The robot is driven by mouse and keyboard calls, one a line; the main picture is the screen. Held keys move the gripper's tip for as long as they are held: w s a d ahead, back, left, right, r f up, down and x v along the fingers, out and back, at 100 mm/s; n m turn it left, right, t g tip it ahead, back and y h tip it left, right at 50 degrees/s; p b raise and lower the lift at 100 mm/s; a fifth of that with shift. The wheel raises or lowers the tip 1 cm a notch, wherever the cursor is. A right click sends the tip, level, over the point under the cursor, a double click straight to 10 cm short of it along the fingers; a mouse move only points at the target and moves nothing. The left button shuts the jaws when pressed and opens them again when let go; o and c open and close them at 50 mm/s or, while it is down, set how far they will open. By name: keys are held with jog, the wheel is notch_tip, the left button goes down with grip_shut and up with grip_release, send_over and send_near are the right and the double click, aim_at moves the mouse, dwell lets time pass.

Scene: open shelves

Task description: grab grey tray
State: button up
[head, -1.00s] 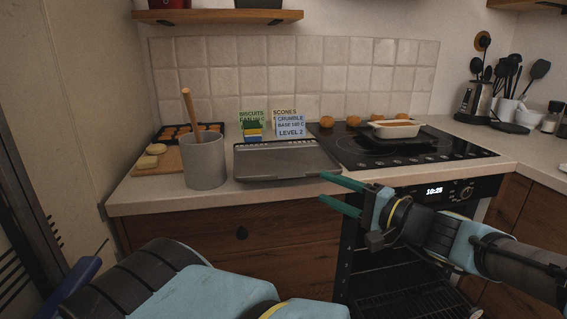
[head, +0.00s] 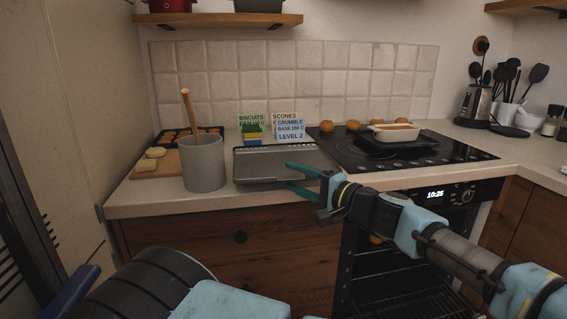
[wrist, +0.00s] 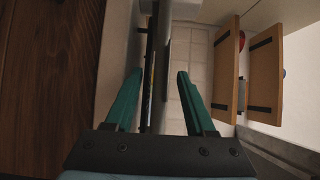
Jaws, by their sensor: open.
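The grey tray (head: 255,163) lies flat on the counter between the grey crock and the stove, its front edge near the counter's front edge. My gripper (head: 288,174) is open at the tray's front right edge, one green finger appearing above the tray's rim and the other below it. In the wrist view, which is turned on its side, the open fingers (wrist: 159,74) stand either side of a thin dark edge, likely the tray seen edge-on. I cannot tell whether they touch it.
A grey crock (head: 203,165) with a wooden handle stands just left of the tray. Recipe cards (head: 289,127) stand behind it. The black stove (head: 345,152) with a white dish (head: 394,132) is to the right. Wooden drawers (head: 215,240) are below the counter.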

grip_shut()
dwell(0.4)
dwell(1.0)
